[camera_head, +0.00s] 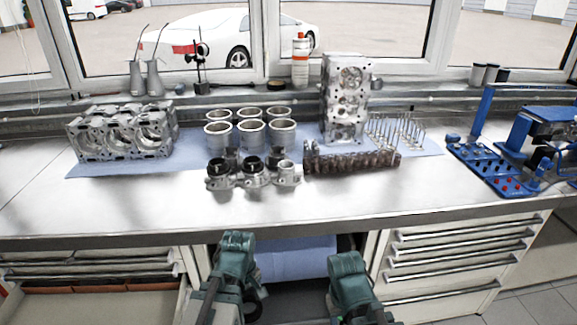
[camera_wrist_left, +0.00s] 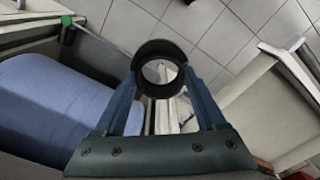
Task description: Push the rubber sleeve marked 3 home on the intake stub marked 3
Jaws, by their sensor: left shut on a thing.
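My left gripper (camera_wrist_left: 160,78) is shut on a black rubber sleeve (camera_wrist_left: 158,49), a short open ring held between its two blue fingers. In the head view my left arm is low, in front of the bench edge, well short of the intake stubs. No mark on the held sleeve is readable. The grey intake part on the bench has three stubs. The left and middle ones carry black sleeves (camera_head: 218,166); the right stub (camera_head: 287,168) is bare metal. Its number is too small to read. My right arm is low too; its fingers are hidden.
Cylinder liners (camera_head: 251,133) stand behind the stubs. A rusty-brown part (camera_head: 350,161) lies close to their right, near the upright cylinder head (camera_head: 345,97). An engine block (camera_head: 123,135) sits left. The front bench strip (camera_head: 150,205) is clear. Drawers (camera_head: 450,257) flank an open space below.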

